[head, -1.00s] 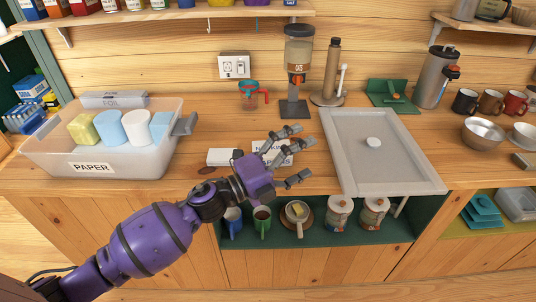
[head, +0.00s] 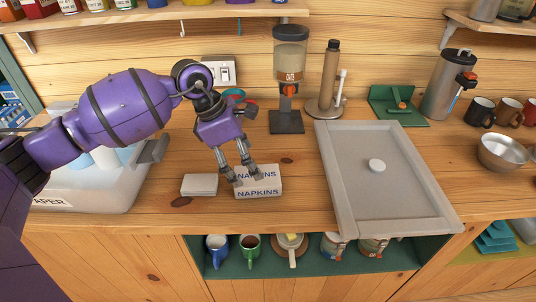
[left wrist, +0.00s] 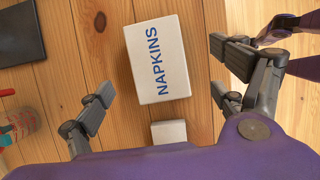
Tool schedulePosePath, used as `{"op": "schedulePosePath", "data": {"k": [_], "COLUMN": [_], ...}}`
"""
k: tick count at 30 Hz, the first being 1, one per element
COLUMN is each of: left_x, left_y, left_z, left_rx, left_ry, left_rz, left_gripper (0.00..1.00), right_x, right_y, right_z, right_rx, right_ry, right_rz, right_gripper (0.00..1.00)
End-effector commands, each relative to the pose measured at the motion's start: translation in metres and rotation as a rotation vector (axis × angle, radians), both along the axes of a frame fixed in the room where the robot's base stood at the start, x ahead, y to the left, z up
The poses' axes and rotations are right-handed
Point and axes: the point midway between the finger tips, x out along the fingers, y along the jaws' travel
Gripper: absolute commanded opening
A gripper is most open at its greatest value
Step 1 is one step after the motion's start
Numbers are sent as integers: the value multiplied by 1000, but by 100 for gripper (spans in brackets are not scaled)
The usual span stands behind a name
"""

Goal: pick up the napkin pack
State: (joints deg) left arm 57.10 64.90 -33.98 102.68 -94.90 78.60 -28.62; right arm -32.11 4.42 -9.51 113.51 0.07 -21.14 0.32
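The napkin pack (head: 262,190) is a white box with blue "NAPKINS" lettering, lying on the wooden counter left of the grey tray. It also shows in the left wrist view (left wrist: 157,60), between the spread fingers and ahead of the palm. My left gripper (head: 249,177) comes down over the pack from above, its fingers overlapping the top and left part of it. The fingers are open, with wide gaps to the pack's sides in the wrist view. I cannot tell how high the fingertips are above the counter. My right gripper is not in view.
A smaller white box (head: 199,185) lies just left of the pack and also shows in the wrist view (left wrist: 168,132). The large grey tray with a lid-like knob (head: 345,190) is to the right. A cereal dispenser (head: 290,75) stands behind.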

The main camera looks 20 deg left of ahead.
Motion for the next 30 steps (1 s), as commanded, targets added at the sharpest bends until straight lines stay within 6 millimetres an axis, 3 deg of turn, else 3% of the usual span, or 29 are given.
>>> {"op": "schedulePosePath", "data": {"k": [12, 21, 29, 30], "left_x": [5, 13, 13, 13], "left_y": [-11, -22, -23, -23], "left_z": [-34, -72, -75, -75], "left_rx": [2, 2, 3, 3], "left_ry": [4, 2, 4, 4], "left_rz": [-1, -2, -2, -2], "left_gripper": [88, 88, 88, 84], "right_x": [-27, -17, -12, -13], "right_y": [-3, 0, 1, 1], "right_z": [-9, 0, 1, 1], "right_rx": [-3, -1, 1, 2], "right_ry": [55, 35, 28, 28], "right_rz": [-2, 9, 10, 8], "right_gripper": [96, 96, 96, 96]}}
